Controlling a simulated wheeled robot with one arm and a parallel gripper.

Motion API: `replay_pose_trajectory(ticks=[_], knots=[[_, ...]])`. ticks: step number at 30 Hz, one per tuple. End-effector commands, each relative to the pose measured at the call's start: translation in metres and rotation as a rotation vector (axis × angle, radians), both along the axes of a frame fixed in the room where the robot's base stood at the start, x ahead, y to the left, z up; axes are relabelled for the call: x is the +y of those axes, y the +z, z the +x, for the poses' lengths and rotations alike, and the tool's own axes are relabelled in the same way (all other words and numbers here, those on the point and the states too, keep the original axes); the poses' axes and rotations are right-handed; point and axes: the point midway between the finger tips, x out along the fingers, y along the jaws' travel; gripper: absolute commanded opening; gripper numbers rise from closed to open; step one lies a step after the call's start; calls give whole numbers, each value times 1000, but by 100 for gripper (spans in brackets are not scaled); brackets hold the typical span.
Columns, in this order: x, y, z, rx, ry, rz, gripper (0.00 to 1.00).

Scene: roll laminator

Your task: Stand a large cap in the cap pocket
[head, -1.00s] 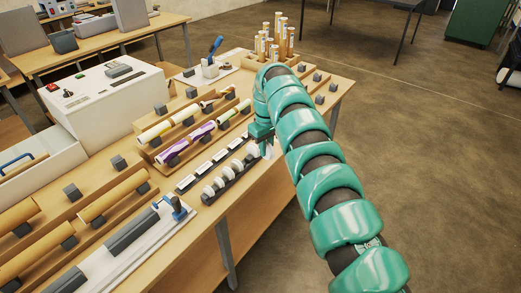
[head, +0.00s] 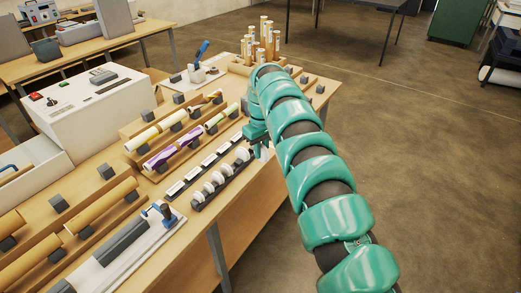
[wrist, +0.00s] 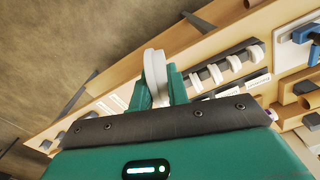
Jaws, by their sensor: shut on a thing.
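My gripper (wrist: 159,82) is shut on a white large cap (wrist: 155,66), a disc standing on edge between the fingers in the wrist view. In the head view my gripper (head: 261,146) hangs at the right end of a dark rack (head: 199,198), near the table's front edge, and mostly hides the held cap. Several white caps (head: 217,177) stand in a row in this rack; the row also shows in the wrist view (wrist: 217,73). I cannot tell which spot is the cap pocket.
Behind the rack lie a dark strip with white labels (head: 206,167) and a wooden tray of film rolls (head: 163,158). A white machine (head: 95,105) stands to the left. A wooden block of upright tubes (head: 262,45) is at the far end. Floor is open to the right.

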Motion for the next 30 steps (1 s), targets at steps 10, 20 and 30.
replay_pose_trajectory(ticks=[10, 20, 30], knots=[[-5, 0, 1, 1, -18, 3, 0], [-9, 0, 1, 2, -37, 6, 0], [-13, 0, 5, -2, -51, 3, 0]])
